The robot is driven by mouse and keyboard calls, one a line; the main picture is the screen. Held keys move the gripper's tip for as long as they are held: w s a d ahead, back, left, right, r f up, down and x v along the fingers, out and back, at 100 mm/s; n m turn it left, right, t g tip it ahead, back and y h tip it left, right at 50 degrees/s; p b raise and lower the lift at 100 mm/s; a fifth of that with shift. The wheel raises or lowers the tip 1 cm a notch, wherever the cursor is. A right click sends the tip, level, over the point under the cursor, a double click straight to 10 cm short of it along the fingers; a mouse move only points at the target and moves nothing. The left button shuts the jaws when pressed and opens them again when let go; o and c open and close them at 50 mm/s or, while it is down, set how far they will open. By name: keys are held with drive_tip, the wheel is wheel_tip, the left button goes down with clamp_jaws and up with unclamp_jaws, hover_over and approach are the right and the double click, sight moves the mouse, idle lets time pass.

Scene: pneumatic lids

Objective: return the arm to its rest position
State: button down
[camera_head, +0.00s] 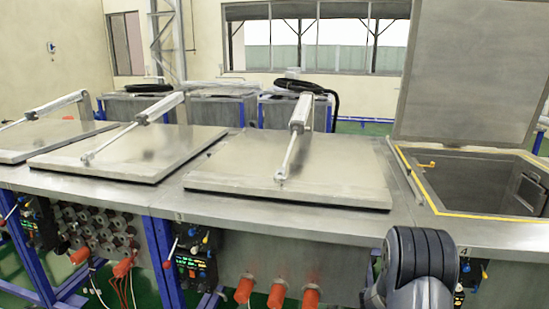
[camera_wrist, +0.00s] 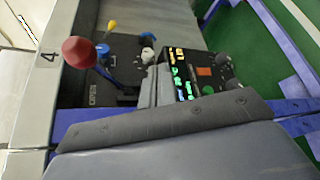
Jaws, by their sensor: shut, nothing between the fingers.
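My gripper (camera_wrist: 155,80) shows in the wrist view, its narrow grey fingers together with nothing between them. It is in front of a dark control panel (camera_wrist: 115,55) beside the number 4. A lever with a red knob (camera_wrist: 79,52) sticks out left of the fingers, apart from them. A lit display (camera_wrist: 181,75) is just right of the fingers. In the head view, part of my arm (camera_head: 415,265) shows at the lower right, before the panel under the open tank; the gripper is hidden there.
The right tank's lid (camera_head: 465,75) stands open above its yellow-edged opening (camera_head: 480,185). Lids on the middle tank (camera_head: 340,175) and the left tanks (camera_head: 120,155) are closed. Orange plugs (camera_head: 277,295) jut from the front. Blue frame legs (camera_head: 165,260) stand below.

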drive_tip(key=s+a+f+m+t+h+b, duration=0.1)
drive_tip(key=a+f+m+b, duration=0.1)
drive_tip(key=a, duration=0.6)
drive_tip(key=shift+a+f+m+h+b, duration=0.15)
drive_tip(key=shift+f+m+h+b, duration=0.15)
drive_tip(key=shift+m+b, duration=0.25)
drive_tip(key=shift+s+a, duration=0.1)
drive_tip(key=shift+s, duration=0.05)
